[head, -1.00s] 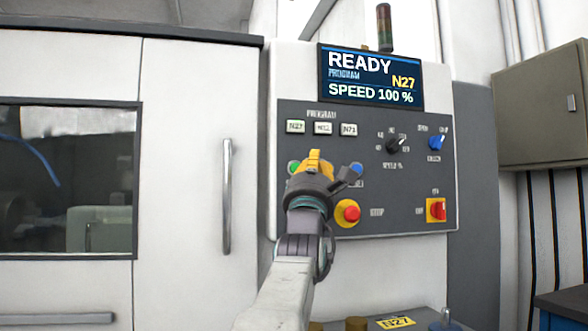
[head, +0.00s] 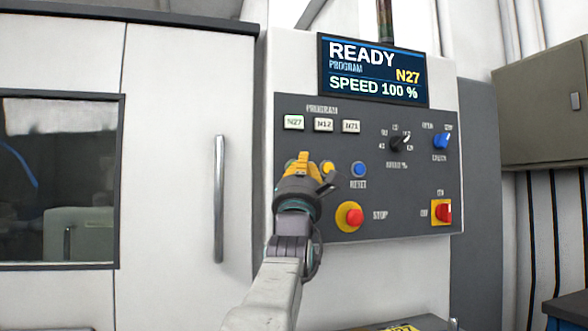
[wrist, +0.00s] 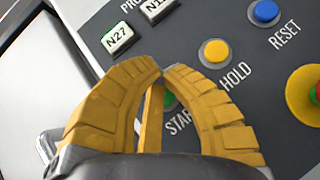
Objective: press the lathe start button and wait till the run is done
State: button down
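The lathe's control panel (head: 400,205) faces me, and its display (head: 372,70) reads READY, program N27, SPEED 100 %. The green START button (wrist: 169,101) shows in the wrist view between and behind my yellow fingers, which hide much of it and part of its label. My gripper (head: 303,160) is in front of the panel's left part in the head view; its fingertips in the wrist view (wrist: 162,71) meet, with nothing held. I cannot tell whether the tips touch the panel; the button does not look covered by the tips themselves.
The yellow HOLD button (wrist: 215,53) and blue RESET button (head: 359,169) are close to the right. The red stop button (head: 349,216) is below right. Program keys (head: 323,125) are above. The lathe door with its handle (head: 219,198) is at left.

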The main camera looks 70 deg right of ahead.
jog(key=shift+d, duration=0.1)
dwell(1.3)
jog(key=shift+w+d, duration=0.25)
jog(key=shift+w+d, duration=0.25)
jog(key=shift+d, duration=0.15)
dwell(1.0)
jog(key=shift+s+a, duration=0.1)
jog(key=shift+a, duration=0.05)
jog(key=shift+s+a+b, duration=0.35)
jog(key=shift+a+b, duration=0.25)
dwell(1.2)
